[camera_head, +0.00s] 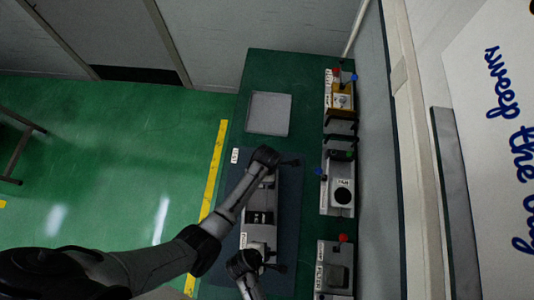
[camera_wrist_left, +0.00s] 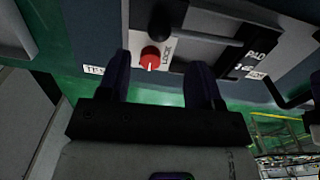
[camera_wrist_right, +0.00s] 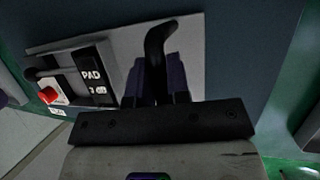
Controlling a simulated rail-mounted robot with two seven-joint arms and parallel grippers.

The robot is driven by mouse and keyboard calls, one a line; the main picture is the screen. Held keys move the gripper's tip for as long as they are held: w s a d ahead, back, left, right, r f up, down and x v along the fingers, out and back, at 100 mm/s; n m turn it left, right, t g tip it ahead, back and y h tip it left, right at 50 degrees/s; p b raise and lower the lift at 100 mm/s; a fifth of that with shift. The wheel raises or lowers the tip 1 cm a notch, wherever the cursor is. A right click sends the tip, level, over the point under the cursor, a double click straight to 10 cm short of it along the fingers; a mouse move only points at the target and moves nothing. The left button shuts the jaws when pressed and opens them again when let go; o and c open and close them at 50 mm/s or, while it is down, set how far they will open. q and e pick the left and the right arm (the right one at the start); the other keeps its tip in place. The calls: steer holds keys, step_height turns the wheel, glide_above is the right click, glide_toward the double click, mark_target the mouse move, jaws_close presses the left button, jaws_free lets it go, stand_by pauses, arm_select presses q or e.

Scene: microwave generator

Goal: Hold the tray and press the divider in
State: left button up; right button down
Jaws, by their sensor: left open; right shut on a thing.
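A pale fixture (camera_head: 261,233) with a black block (camera_head: 260,217) lies on a dark mat (camera_head: 289,210). In the right wrist view the block (camera_wrist_right: 97,73) is marked PAD. My right gripper (camera_head: 275,267) is shut on a black curved handle (camera_wrist_right: 157,48) at one end of the fixture. My left gripper (camera_head: 289,161) is open at the other end. In the left wrist view its fingers stand apart near a red knob (camera_wrist_left: 150,57) marked LOCK and a dark round-ended lever (camera_wrist_left: 160,22). I cannot tell which part is the divider. My arms hide part of the fixture.
A flat grey square panel (camera_head: 268,113) lies on the green bench (camera_head: 264,70), beyond the mat. A yellow floor line (camera_head: 213,170) runs along the left.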

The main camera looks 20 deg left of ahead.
arm_select(q)
steer(key=shift+r, duration=2.2)
arm_select(e)
steer(key=c, duration=1)
jaws_free()
